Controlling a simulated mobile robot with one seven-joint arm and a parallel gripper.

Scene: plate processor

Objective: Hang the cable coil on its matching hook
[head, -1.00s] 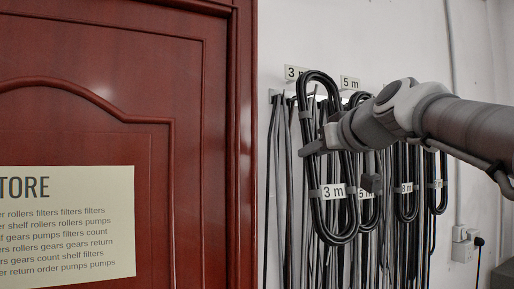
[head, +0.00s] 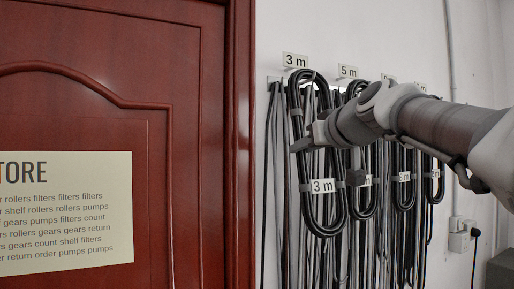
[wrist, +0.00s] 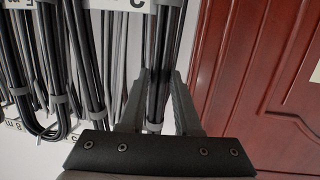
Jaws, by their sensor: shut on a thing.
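The black cable coil (head: 344,215) with a white "3 m" tag (head: 322,186) hangs upright in the head view, in front of the wall cables. My gripper (head: 301,144) is shut on the coil's side, above its tag. In the wrist view, the coil's strands (wrist: 163,50) run between the two fingers (wrist: 155,95). A "3 m" sign (head: 295,61) is on the wall just above the coil's top loop. The hook under that sign is mostly hidden by the coil and cables, so I cannot tell whether the coil touches it.
A "5 m" sign (head: 347,71) is to the right, with another tagged coil (head: 366,205) below it. More coils (head: 404,190) and loose cables hang further right. A red door (head: 190,160) and its frame stand close on the left. A wall socket (head: 459,240) is low at right.

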